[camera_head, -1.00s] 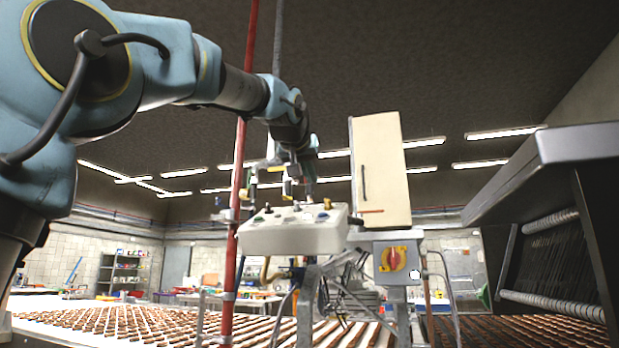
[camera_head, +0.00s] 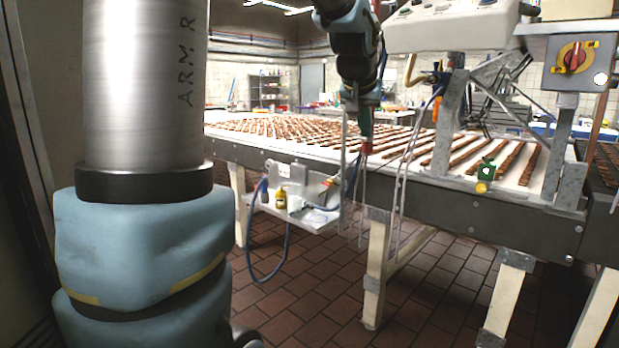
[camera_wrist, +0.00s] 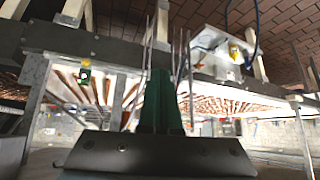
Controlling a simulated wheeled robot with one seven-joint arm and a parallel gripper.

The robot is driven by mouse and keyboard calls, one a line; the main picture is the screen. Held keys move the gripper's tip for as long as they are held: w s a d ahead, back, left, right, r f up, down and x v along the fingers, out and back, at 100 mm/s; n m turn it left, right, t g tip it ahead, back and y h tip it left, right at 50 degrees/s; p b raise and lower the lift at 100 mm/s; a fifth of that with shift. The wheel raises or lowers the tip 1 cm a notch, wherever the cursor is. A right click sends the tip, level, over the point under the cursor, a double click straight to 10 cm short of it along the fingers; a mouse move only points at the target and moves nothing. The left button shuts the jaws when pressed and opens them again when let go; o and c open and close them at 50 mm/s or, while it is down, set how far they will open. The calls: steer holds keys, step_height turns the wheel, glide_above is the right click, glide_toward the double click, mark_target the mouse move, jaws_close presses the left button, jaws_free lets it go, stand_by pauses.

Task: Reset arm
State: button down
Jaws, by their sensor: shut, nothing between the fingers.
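My blue and silver arm stands large at the left of the head view, and its blue-grey wrist (camera_head: 352,48) hangs down near the top middle. My gripper (camera_head: 366,130) points down below it, in front of the conveyor's near side. Its green fingers (camera_wrist: 162,85) show side by side in the middle of the wrist view, shut with nothing between them. They look clear of the conveyor, though the exact gap is hard to tell.
The conveyor (camera_head: 400,183) with rows of brown bars runs across behind my gripper. A white control box (camera_head: 440,28) and a grey box with a red switch (camera_head: 574,60) stand above it. A small shelf (camera_head: 300,212) with a yellow bottle hangs at its side. Tiled floor (camera_head: 310,300) is open below.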

steer(key=s+a+f+n+g+y, duration=0.1)
steer(key=s+a+f+g, duration=0.2)
steer(key=s+a+f, duration=0.6)
steer(key=s+a+f+n+g+y, duration=0.1)
steer(key=s+a+f+n+g, duration=0.1)
steer(key=s+a+f, duration=0.8)
step_height(320, 180, down, 5)
steer(key=shift+a+f+n+g+y, duration=0.1)
steer(key=shift+a+n+g+y, duration=0.1)
steer(key=shift+n+g+y, duration=0.15)
